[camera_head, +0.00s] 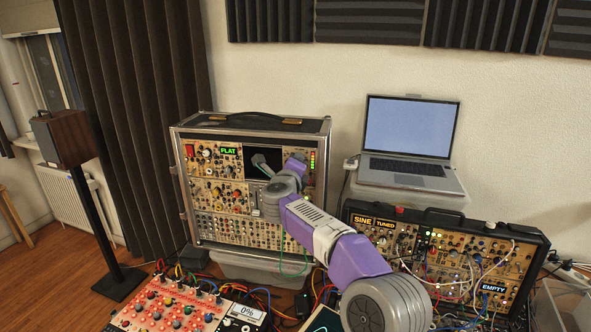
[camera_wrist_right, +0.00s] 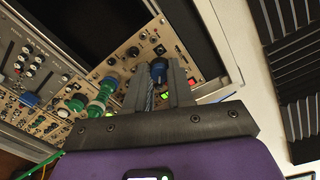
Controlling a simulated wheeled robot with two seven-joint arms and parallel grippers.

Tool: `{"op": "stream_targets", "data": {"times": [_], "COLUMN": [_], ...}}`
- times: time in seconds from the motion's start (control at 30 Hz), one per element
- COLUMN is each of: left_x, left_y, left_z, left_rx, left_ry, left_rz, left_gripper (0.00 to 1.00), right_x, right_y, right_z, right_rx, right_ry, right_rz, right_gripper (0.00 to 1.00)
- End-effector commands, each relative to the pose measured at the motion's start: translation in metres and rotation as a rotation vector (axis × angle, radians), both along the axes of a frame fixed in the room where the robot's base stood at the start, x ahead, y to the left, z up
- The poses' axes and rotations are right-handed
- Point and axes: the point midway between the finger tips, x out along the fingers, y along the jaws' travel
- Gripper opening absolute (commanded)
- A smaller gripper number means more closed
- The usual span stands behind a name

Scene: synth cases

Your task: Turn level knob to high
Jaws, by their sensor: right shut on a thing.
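My right gripper (camera_wrist_right: 161,80) is shut on a blue knob (camera_wrist_right: 158,68) on a tan module panel, with one finger on each side of it. The knob is partly hidden by the fingers, and its pointer and label cannot be read. In the head view my right arm reaches to the upper right of the tall synth case (camera_head: 325,126); the fingertips and knob cannot be made out there. A green level meter (camera_head: 312,160) shows right of the arm. A FLAT display (camera_head: 228,151) is lit green on the case. My left gripper is not in view.
A second case (camera_head: 444,217) with SINE, TUNED and EMPTY displays stands at the right. A laptop (camera_head: 408,140) sits behind it. A red panel with a 0% display (camera_head: 247,312) is at the front.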

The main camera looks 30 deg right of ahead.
Motion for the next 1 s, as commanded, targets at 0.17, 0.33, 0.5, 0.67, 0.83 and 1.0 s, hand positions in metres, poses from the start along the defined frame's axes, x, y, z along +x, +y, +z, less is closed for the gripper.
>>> {"op": "stream_targets", "data": {"times": [0.17,0.33,0.5,0.67,0.83,1.0], "left_x": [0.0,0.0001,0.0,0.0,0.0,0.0], "left_y": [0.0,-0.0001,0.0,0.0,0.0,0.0], "left_z": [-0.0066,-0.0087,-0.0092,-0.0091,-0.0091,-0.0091], "left_rx": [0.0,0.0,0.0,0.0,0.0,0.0], "left_ry": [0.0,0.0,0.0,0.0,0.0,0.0], "left_rz": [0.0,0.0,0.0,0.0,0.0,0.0], "left_gripper": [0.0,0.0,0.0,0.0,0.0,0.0], "right_x": [-0.0001,0.0,0.0001,0.0001,0.0,0.0001], "right_y": [-0.0002,0.0,0.0001,0.0001,0.0002,0.0001], "right_z": [-0.0011,-0.0007,-0.0003,-0.0001,0.0,0.0], "right_rx": [0.057,0.086,0.096,0.097,0.097,0.096], "right_ry": [-0.05,-0.075,-0.084,-0.085,-0.085,-0.084], "right_rz": [0.0,0.0,0.0,0.0,0.0,0.0], "right_gripper": [0.0,0.0,0.0,0.0,0.24,0.48]}}
